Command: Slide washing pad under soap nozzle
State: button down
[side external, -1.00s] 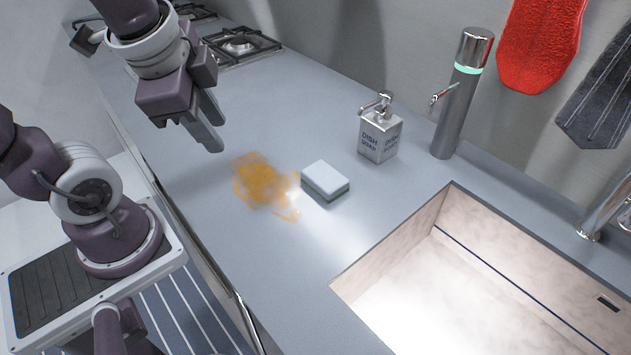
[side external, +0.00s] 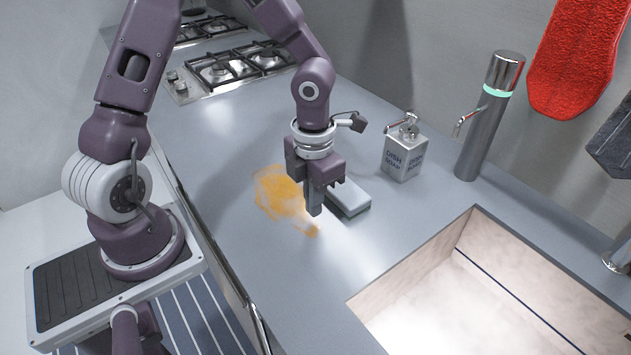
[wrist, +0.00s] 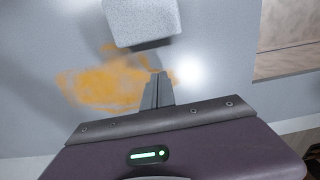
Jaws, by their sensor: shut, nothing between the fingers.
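The washing pad (side external: 348,198), a pale block with a darker underside, lies flat on the grey counter. It also shows at the top of the wrist view (wrist: 142,20). My gripper (side external: 314,208) is shut and empty, low over the counter on the pad's left side. In the wrist view its closed fingertips (wrist: 158,78) point toward the pad's near edge with a small gap. The soap nozzle (side external: 409,119) tops a white and grey box-shaped dish soap dispenser (side external: 402,158), behind and right of the pad.
An orange stain (side external: 278,193) spreads on the counter left of my gripper. A sink (side external: 440,260) opens at the front right. A metal cylinder with a spout (side external: 487,120) stands right of the dispenser. A gas stove (side external: 230,65) is at the back left.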

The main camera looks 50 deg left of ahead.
aim_at(330, 212)
notch_tip(330, 212, down, 2)
jog(key=shift+f, duration=0.1)
jog(key=w, duration=0.2)
jog(key=shift+w, duration=1)
jog(key=w, duration=0.8)
jog(key=shift+w+a, duration=0.1)
jog(key=shift+w, duration=0.1)
